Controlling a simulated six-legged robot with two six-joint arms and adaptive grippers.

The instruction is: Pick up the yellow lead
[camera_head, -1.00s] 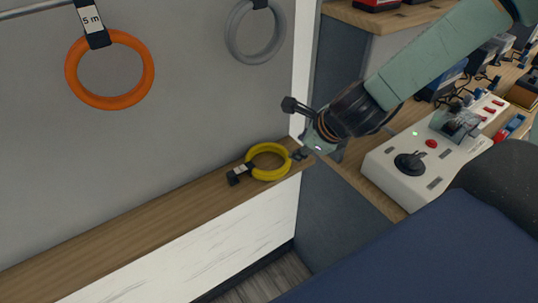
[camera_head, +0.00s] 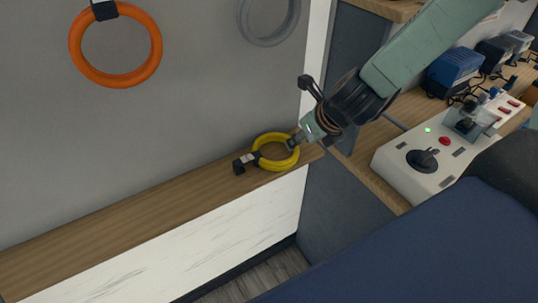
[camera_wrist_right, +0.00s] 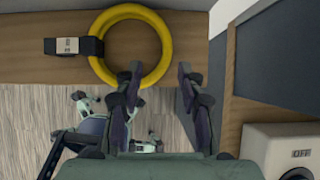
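The yellow lead (camera_head: 276,163) is a coiled ring lying on a wooden ledge (camera_head: 130,205), with a black tag or plug (camera_head: 242,162) at its left. My right gripper (camera_head: 295,141) is at the right side of the ring in the head view. In the right wrist view, the yellow lead (camera_wrist_right: 130,12) lies ahead of my right gripper (camera_wrist_right: 158,72). The fingers are open and apart, one over the ring's opening and one right of it, with the ring's right side between them in the picture. Contact cannot be told. My left gripper is not in view.
An orange lead (camera_head: 74,45) and a grey lead (camera_head: 268,43) hang on the grey wall above the ledge. A white control box (camera_head: 405,172) stands on the bench at right. A dark panel (camera_head: 335,205) borders the ledge's right end. The ledge left of the lead is clear.

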